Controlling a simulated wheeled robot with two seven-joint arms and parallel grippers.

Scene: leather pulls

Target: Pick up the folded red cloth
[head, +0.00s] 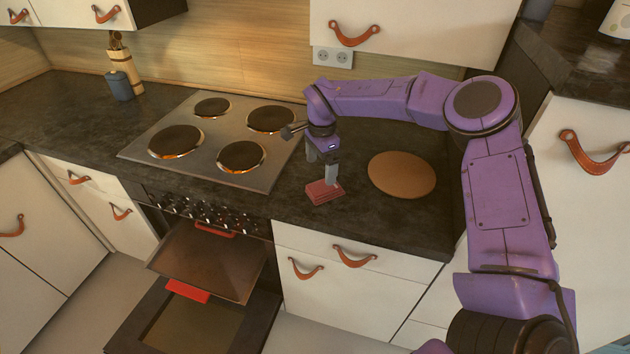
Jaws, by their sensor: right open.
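The folded red cloth (322,194) lies flat on the dark countertop (380,218), near its front edge, to the right of the stove. My right gripper (328,180) points down just above the cloth, with its fingertips at or very near the cloth's far side. The gripper is open. I cannot tell whether the fingertips touch the cloth. My left gripper is not in view.
A round brown board (402,174) lies on the counter right of the cloth. A stove (215,140) with several burners is on the left. The oven door (190,325) below is open, with a tray (215,262) pulled out. Drawers with leather pulls sit under the counter.

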